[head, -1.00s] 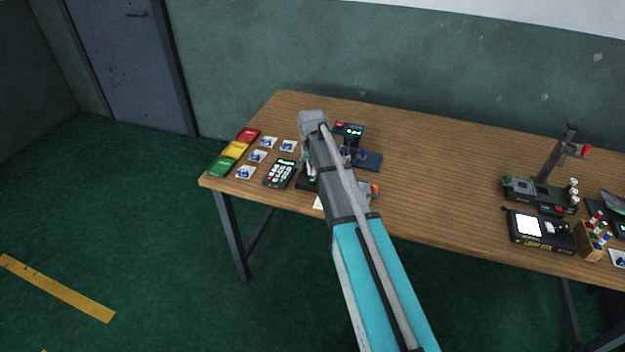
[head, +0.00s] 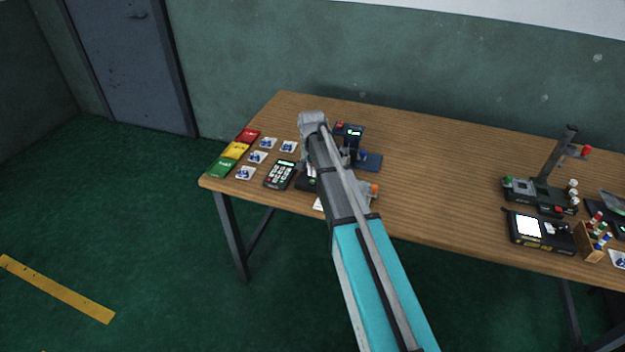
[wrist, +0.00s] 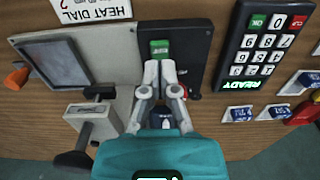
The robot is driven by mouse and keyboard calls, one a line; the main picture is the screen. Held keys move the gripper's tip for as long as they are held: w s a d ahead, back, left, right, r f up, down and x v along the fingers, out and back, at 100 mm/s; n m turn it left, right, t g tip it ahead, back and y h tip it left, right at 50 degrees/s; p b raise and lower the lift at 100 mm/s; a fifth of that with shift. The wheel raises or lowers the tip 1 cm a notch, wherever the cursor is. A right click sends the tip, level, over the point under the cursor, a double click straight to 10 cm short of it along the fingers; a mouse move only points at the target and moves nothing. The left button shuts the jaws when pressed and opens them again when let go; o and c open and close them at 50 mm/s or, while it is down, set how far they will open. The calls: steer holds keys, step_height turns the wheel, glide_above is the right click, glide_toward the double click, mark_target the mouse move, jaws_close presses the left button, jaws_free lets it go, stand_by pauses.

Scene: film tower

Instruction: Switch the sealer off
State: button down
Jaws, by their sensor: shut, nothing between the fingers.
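My gripper (wrist: 160,68) is shut and empty in the wrist view. Its fingertips are at the lower edge of a green switch or button (wrist: 159,47) on a black panel (wrist: 196,38); I cannot tell whether they touch it. Left of the panel is a pale grey unit with a dark square plate (wrist: 60,60) and a block with a dark lever (wrist: 92,118), seemingly the sealer. A "HEAT DIAL 2" card (wrist: 95,8) lies beside it. In the head view my arm hides most of this equipment and my fingertips.
A keypad (wrist: 262,45) reading "READY" stands right of the panel. In the head view, a small green display (head: 354,131) and a blue pad (head: 370,161) sit beyond my arm. The table's middle (head: 450,165) is clear.

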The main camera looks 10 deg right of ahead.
mark_target(312, 181)
steer(key=shift+f+b, duration=1.4)
steer(key=shift+f, duration=0.05)
stand_by(1.5)
steer(key=shift+r, duration=0.15)
steer(key=shift+r+p, duration=3.4)
steer(key=shift+p, duration=0.15)
steer(key=shift+s, duration=0.1)
steer(key=s+r+n+p, duration=0.2)
steer(key=s+n, duration=0.4)
steer(key=s, duration=1.9)
steer(key=shift+s+d+r, duration=0.15)
steer(key=shift+r, duration=0.05)
steer(key=shift+s, duration=0.15)
